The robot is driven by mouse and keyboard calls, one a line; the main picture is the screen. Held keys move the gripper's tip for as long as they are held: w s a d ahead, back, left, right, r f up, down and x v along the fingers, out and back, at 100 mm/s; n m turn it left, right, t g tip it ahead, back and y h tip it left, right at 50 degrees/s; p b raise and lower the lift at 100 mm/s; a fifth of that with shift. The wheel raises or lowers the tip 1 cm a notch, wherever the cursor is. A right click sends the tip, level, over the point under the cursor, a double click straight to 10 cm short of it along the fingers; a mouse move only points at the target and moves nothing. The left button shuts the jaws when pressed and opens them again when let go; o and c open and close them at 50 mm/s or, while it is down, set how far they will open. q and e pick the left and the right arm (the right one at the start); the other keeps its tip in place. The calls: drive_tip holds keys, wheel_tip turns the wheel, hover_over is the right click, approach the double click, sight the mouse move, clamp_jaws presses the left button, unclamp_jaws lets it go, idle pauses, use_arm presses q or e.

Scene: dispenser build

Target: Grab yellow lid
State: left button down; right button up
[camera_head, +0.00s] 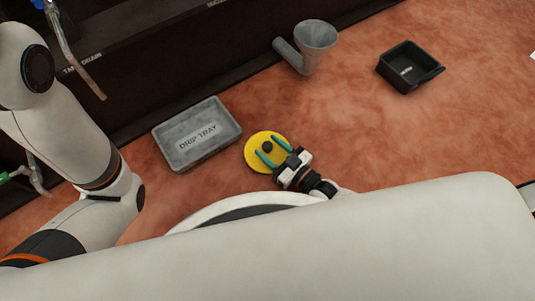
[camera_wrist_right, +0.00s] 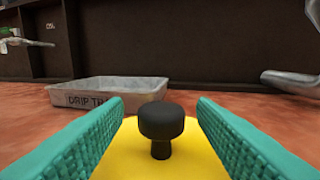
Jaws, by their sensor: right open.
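The yellow lid (camera_head: 255,161) is a round disc with a black knob (camera_head: 268,147) at its middle, lying on the reddish table. My right gripper (camera_head: 273,155) is over the lid, with its teal fingers apart. In the right wrist view the black knob (camera_wrist_right: 161,128) stands between the two open fingers, with a gap on each side, and the yellow lid (camera_wrist_right: 150,160) spreads below. My left arm (camera_head: 90,160) comes in at the left, but its gripper is out of the picture.
A grey drip tray (camera_head: 197,153) lies just left of the lid, with a small gap. A grey funnel-like part (camera_head: 312,42) stands at the back. A black open bin (camera_head: 408,68) is at the right. The table between the lid and the bin is clear.

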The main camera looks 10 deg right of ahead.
drive_tip(key=shift+w+a, duration=0.35)
drive_tip(key=shift+w, duration=0.3)
drive_tip(key=c, duration=1.1)
drive_tip(key=shift+o, duration=0.2)
